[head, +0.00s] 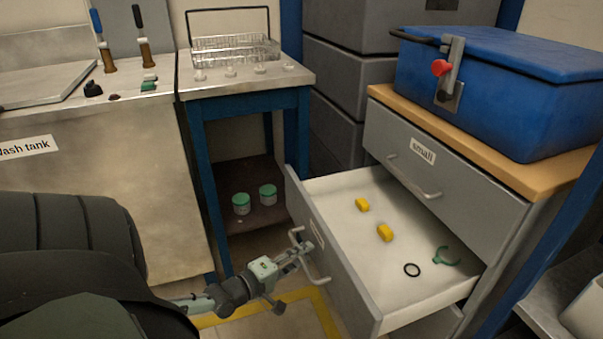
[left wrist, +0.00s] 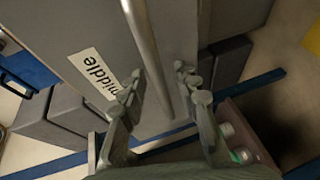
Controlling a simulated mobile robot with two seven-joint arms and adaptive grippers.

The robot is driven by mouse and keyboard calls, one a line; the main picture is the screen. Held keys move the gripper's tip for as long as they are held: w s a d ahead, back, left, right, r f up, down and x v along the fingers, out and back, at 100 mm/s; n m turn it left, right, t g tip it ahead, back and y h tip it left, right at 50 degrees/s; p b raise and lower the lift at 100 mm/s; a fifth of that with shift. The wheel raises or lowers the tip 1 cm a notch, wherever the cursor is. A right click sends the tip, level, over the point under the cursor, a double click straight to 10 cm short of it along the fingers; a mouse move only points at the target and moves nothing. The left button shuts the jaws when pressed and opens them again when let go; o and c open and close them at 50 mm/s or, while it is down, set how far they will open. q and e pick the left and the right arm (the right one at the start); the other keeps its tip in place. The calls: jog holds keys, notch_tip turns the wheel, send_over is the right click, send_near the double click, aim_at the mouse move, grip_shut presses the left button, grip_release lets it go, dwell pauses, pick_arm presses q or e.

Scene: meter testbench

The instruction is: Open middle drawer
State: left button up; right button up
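The middle drawer (head: 345,275) is pulled well out of the grey cabinet, below the shut drawer labelled "small". Its front carries a bar handle (head: 312,262) and a white label reading "middle" (left wrist: 95,72). My left gripper (head: 300,250) is at this handle. In the left wrist view, the fingers of my left gripper (left wrist: 158,88) stand apart, one on each side of the handle bar (left wrist: 148,50), with visible gaps. I see no firm grip on the bar. My right gripper is not in view.
Inside the drawer lie two yellow blocks (head: 385,232), a black ring (head: 412,270) and a green open-ended piece (head: 446,257). A blue box (head: 500,90) sits on the cabinet top. A blue-legged stand (head: 200,150) is left of the drawer, with green-lidded jars (head: 241,203) on its shelf.

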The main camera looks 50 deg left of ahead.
pick_arm(q)
jog(key=s+r, duration=0.2)
jog(key=s, duration=0.9)
jog(key=shift+s+r, duration=0.15)
jog(key=shift+s, duration=0.25)
